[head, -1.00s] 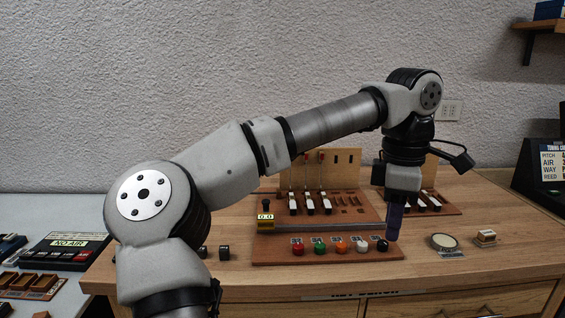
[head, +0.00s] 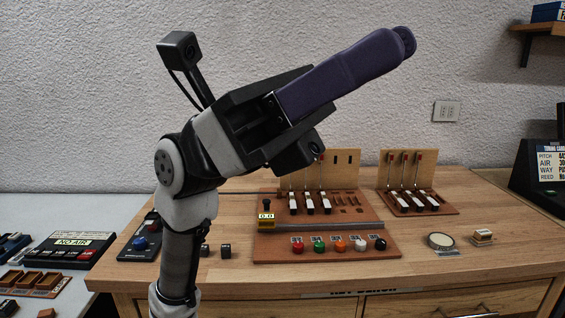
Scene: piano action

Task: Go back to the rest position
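My gripper (head: 404,42) is raised high in front of the wall, pointing up and to the right, well clear of the bench. Its purple finger shows from the side, and one finger covers the other, so I cannot tell whether it is open or shut. No object shows at its tip. My arm is folded upright at the left of centre and hides part of the wall and the bench's left rear.
The wooden bench (head: 500,210) carries a key-action board (head: 330,226) with several coloured knobs, a second action board (head: 417,199), a round disc (head: 440,241) and a small block (head: 482,237). A dark control box (head: 140,240) stands at left. A shelf (head: 540,28) juts out upper right.

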